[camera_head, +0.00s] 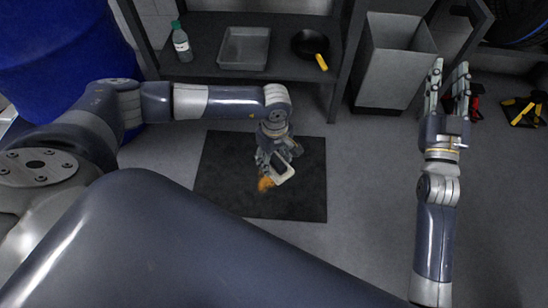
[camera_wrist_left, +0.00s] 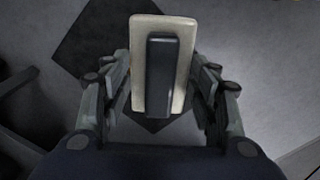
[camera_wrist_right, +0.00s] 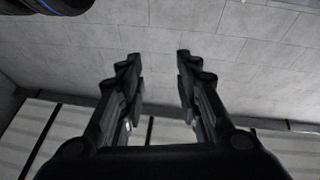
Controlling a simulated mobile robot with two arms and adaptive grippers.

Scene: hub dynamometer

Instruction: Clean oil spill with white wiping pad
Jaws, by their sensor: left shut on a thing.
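In the head view the white wiping pad (camera_head: 284,174) is in my left gripper (camera_head: 273,163), over the dark mat. In the left wrist view my left gripper's fingers stand on both sides of the pad (camera_wrist_left: 180,80) and its black handle (camera_wrist_left: 161,75), shut on it. The oil spill (camera_head: 265,184) shows as a small orange-brown patch just left of the pad; part of it may be hidden. Whether the pad touches the mat I cannot tell. My right gripper (camera_head: 449,88) is raised at the right, its fingers apart and empty, also in the right wrist view (camera_wrist_right: 158,90).
The dark mat (camera_head: 225,172) lies on the grey floor. Behind it a shelf (camera_head: 292,72) holds a bottle (camera_head: 181,42), a grey tray (camera_head: 244,49) and a black pan (camera_head: 308,43). A grey bin (camera_head: 392,75) stands right of the shelf. A blue barrel (camera_head: 60,45) is at the left.

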